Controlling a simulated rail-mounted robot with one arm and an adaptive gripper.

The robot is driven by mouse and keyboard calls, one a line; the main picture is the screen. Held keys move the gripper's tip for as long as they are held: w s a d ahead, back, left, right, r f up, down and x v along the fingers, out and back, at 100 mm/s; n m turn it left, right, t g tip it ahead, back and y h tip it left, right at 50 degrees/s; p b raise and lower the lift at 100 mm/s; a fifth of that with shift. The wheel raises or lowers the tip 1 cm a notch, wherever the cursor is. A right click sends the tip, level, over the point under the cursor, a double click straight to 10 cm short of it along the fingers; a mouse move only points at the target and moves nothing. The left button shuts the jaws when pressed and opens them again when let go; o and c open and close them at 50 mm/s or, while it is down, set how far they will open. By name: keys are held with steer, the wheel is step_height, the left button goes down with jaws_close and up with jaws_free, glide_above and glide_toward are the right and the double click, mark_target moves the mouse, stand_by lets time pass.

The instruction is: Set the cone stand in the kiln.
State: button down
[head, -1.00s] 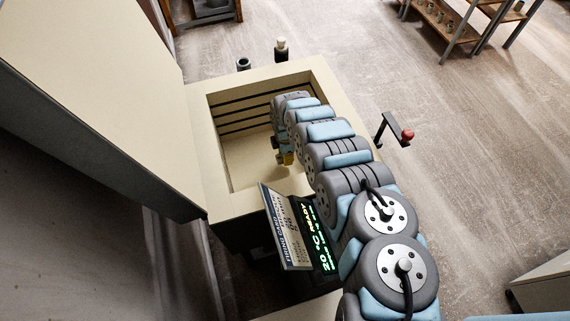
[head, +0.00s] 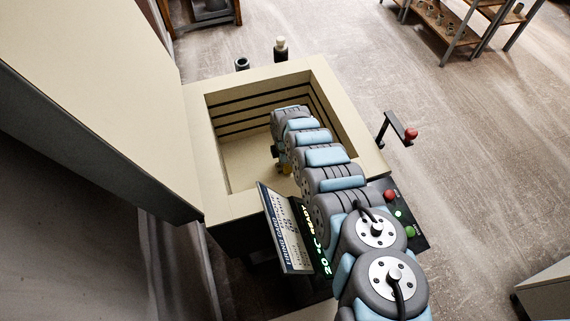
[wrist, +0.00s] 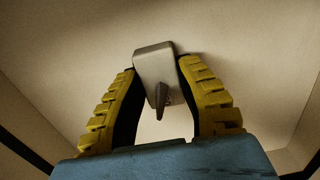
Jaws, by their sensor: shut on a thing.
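The kiln (head: 195,150) stands open at the top, and my arm reaches down into its chamber in the head view. The cone stand (wrist: 155,66) is a small grey block with a dark pointed piece (wrist: 161,97) on it, seen in the wrist view. My gripper (wrist: 156,72) has yellow ribbed fingers on both sides of the block and is shut on it. The pale kiln floor (wrist: 70,60) lies behind the stand, with a shadow beside the block. I cannot tell whether the stand touches the floor. In the head view my arm hides the stand.
The kiln's large lid (head: 85,90) is swung open at the left. A control panel with a sign (head: 286,230) and red and green buttons is at the kiln's front. A red-knobbed handle (head: 410,133) sticks out right. Two small containers (head: 280,49) stand behind the far rim.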

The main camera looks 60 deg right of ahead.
steer(key=shift+f, duration=0.2)
steer(key=c, duration=0.8)
jaws_free()
steer(key=shift+r, duration=0.1)
step_height(320, 180, up, 4)
steer(key=p, duration=0.2)
steer(key=shift+p, duration=0.4)
steer(key=shift+r+p, duration=1.35)
steer(key=shift+r, duration=2.8)
